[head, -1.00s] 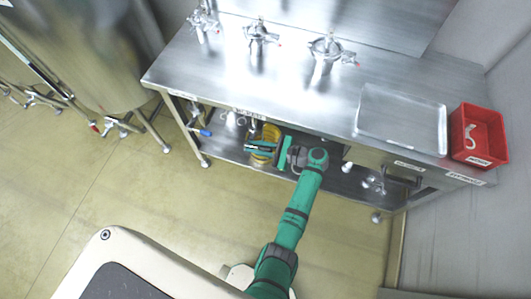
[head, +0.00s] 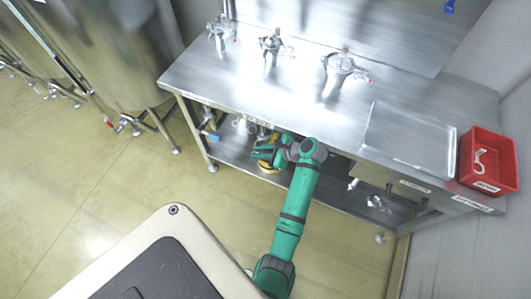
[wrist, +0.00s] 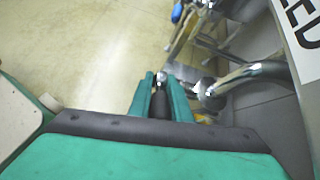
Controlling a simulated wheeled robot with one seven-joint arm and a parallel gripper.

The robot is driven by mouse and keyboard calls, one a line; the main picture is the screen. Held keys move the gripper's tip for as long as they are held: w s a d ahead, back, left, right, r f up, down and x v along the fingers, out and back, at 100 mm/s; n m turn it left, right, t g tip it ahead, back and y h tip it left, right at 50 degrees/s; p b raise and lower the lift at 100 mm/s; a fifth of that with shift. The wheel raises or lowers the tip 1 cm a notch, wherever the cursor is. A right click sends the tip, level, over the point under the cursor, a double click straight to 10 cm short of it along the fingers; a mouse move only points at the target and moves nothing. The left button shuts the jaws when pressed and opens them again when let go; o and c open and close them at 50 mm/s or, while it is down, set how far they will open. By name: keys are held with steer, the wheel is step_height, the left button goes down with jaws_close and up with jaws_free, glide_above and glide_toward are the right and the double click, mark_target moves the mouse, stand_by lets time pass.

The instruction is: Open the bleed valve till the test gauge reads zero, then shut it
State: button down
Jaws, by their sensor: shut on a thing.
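My gripper (head: 268,152) is under the front edge of the steel bench, above the lower shelf. In the wrist view, its green fingers (wrist: 160,98) are shut on a slim dark handle (wrist: 160,106). A bright metal fitting and bent pipe (wrist: 222,88) sit just right of the fingers. A white label (wrist: 302,32) beside them shows letters ending in "EED", which fits the bleed valve. How far the valve is turned cannot be told. I cannot make out a gauge dial or reading in either view.
The steel bench (head: 240,85) carries several clamped fittings, a metal tray (head: 408,140) and a red bin (head: 488,162). A yellow container (head: 266,168) stands on the lower shelf by my gripper. A blue-handled valve (head: 211,135) is at left. Steel tanks (head: 110,55) stand further left; floor is open in front.

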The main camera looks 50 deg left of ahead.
steer(key=shift+s+f, duration=0.1)
steer(key=shift+s, duration=0.05)
steer(key=c, duration=1.6)
jaws_free()
steer(key=shift+c, duration=0.2)
steer(key=shift+d, duration=0.1)
